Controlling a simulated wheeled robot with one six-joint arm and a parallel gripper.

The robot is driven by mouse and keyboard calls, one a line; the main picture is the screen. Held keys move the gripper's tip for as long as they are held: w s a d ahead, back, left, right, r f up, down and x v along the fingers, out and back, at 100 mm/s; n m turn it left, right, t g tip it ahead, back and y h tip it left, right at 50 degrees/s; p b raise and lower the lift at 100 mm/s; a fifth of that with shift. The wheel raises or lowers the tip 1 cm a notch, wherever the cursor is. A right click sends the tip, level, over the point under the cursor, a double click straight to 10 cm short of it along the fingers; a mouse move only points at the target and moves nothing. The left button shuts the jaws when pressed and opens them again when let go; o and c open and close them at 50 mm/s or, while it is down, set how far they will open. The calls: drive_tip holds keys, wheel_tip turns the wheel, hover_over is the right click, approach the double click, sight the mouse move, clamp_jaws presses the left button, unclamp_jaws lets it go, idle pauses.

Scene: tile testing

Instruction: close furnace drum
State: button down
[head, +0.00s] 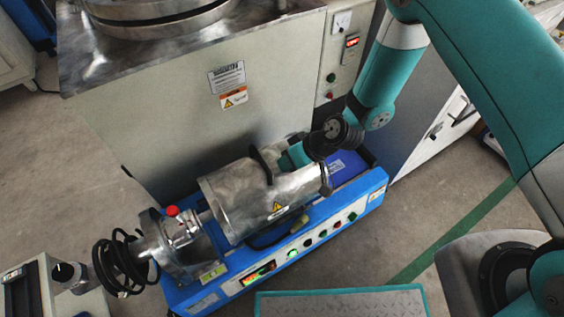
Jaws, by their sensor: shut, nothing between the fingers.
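The furnace drum (235,190) is a silvery metal cylinder with a yellow warning triangle. It lies along a blue machine base (205,292) in the middle of the head view. My arm reaches down from the upper right to the drum's far side. My gripper (263,165) is shut and dark, at the drum's upper far edge, close to or touching the metal. Its fingertips are partly hidden, so contact is unclear. The drum's far side and any gap there are hidden by the metal and my wrist.
A grey cabinet (190,125) with a round metal top stands right behind the drum. A flange with a red knob (172,211) and black hoses (115,262) sits at the base's left end. Buttons line the base's front.

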drive_tip(key=w+d+p+v, duration=0.1)
drive_tip(key=p+v, duration=0.1)
drive_tip(key=v, duration=0.8)
drive_tip(key=shift+d, duration=0.2)
drive_tip(key=shift+s, duration=0.1)
drive_tip(key=s+r+g+h, duration=0.1)
drive_tip(key=s+r, duration=0.1)
drive_tip(key=r, duration=0.7)
drive_tip(key=s+r, duration=0.3)
drive_tip(key=r, duration=0.6)
drive_tip(key=s+d+r+h, duration=0.3)
drive_tip(key=s+d+r, duration=0.2)
drive_tip(key=s+r, duration=0.75)
wheel_tip(320, 180, up, 22)
drive_tip(key=p, duration=2.3)
drive_tip(key=shift+m, duration=0.3)
